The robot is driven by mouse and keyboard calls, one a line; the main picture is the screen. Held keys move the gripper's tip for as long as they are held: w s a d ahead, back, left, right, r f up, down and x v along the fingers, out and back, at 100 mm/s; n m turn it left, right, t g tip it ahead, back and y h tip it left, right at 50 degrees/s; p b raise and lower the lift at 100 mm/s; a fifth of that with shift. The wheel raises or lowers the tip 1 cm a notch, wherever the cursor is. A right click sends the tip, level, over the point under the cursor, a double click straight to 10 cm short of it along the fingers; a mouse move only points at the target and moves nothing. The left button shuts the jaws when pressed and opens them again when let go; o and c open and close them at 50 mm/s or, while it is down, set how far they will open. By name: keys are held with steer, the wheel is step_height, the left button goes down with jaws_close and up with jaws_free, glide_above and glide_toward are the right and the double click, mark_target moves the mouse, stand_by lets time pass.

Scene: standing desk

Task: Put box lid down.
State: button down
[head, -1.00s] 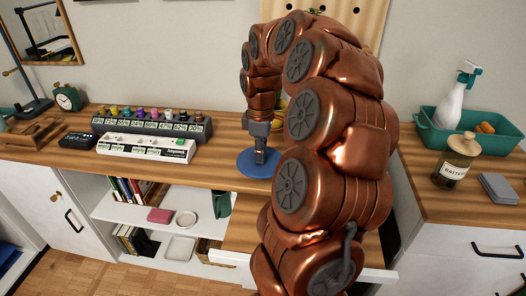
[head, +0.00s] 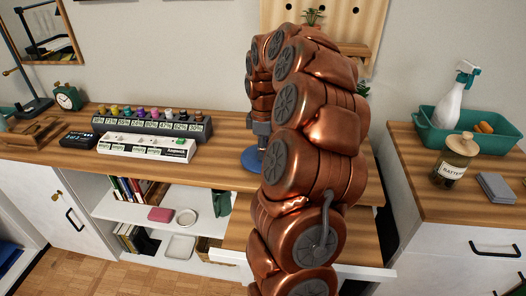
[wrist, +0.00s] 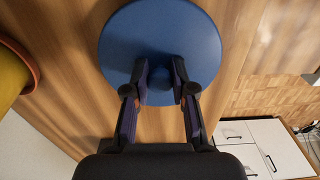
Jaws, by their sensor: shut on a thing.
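The box lid is a round blue disc (wrist: 160,28) with a small knob (wrist: 161,88), seen in the wrist view. My gripper (wrist: 162,80) has a finger on each side of the knob and is shut on it. In the head view the lid (head: 250,157) shows only at its left part, near the front of the wooden desk top (head: 222,174). My copper arm hides the rest of it and most of my gripper. I cannot tell whether the lid touches the desk or hangs just above it. No box is clearly visible.
A white labelled organiser (head: 146,147) and a rack of coloured bottles (head: 150,123) stand left of the lid. A reddish-rimmed round container (wrist: 32,62) is left in the wrist view. A drawer (head: 237,240) is open below. A jar (head: 455,162) stands on the right cabinet.

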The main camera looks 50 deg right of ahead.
steer(key=shift+f, duration=0.4)
steer(key=shift+f, duration=0.1)
steer(key=c, duration=1)
jaws_free()
steer(key=shift+o, duration=0.2)
step_height(320, 180, up, 12)
